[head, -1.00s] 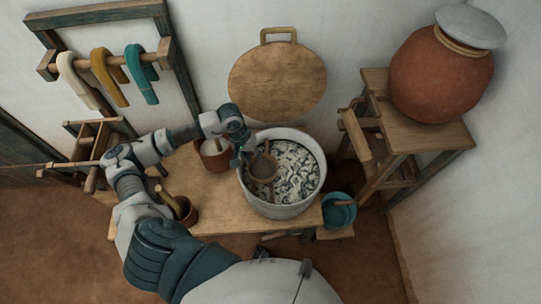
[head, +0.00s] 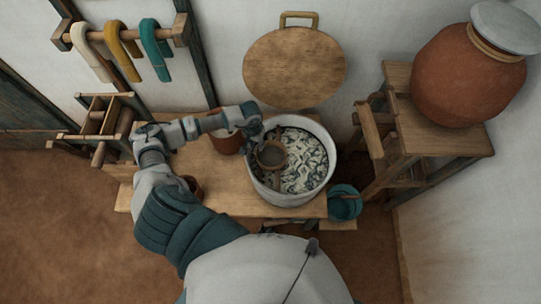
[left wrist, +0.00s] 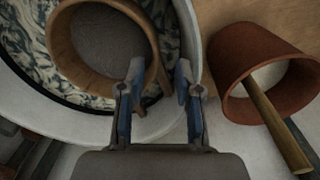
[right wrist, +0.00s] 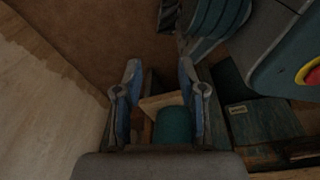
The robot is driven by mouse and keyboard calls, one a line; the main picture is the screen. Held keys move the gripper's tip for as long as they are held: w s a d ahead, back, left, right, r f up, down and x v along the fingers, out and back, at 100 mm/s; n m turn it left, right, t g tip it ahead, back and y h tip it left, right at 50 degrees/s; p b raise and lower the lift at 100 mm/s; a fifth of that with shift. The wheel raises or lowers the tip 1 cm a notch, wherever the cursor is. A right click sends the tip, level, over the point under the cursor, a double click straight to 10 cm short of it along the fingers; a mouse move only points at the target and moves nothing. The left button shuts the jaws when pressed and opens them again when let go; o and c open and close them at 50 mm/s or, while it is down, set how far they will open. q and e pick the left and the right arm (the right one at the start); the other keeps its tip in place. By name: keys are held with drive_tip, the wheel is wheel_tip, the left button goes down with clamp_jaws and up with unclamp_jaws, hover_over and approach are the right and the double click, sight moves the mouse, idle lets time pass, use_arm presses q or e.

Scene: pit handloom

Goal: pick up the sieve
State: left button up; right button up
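The sieve (head: 271,155) is a round wooden hoop with a grey mesh. It lies at the left side of the white pot (head: 333,160), over dark and pale swirled contents. In the left wrist view the sieve (left wrist: 103,40) is large at top left, and a short wooden handle extends from its rim between my fingers. My left gripper (head: 262,136) is at the pot's left rim, beside the sieve. In the left wrist view its fingers (left wrist: 158,78) are apart; I cannot tell whether either touches the handle. My right gripper (right wrist: 160,66) is open and empty.
A brown cup (head: 227,143) with pale contents stands left of the pot on the wooden table (head: 225,182). Another brown cup is mostly hidden behind my arm. A teal bucket (head: 344,203) is at the table's right. A clay jar (head: 465,80) stands on a stand.

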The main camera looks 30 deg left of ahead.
sight(259, 153)
use_arm(q)
drive_tip(key=f, duration=0.2)
drive_tip(key=d+f, duration=0.1)
drive_tip(key=f, duration=0.1)
drive_tip(key=shift+d+f, duration=0.15)
drive_tip(key=shift+f, duration=0.05)
drive_tip(key=shift+c, duration=0.8)
clamp_jaws()
drive_tip(key=shift+a, duration=0.25)
use_arm(e)
drive_tip(key=shift+s+a+f, duration=0.1)
drive_tip(key=shift+s+f, duration=0.05)
drive_tip(key=shift+s, duration=0.3)
drive_tip(key=shift+s+a+f, duration=0.1)
drive_tip(key=shift+s+f, duration=0.05)
drive_tip(key=shift+s, duration=0.3)
drive_tip(key=shift+s, duration=0.1)
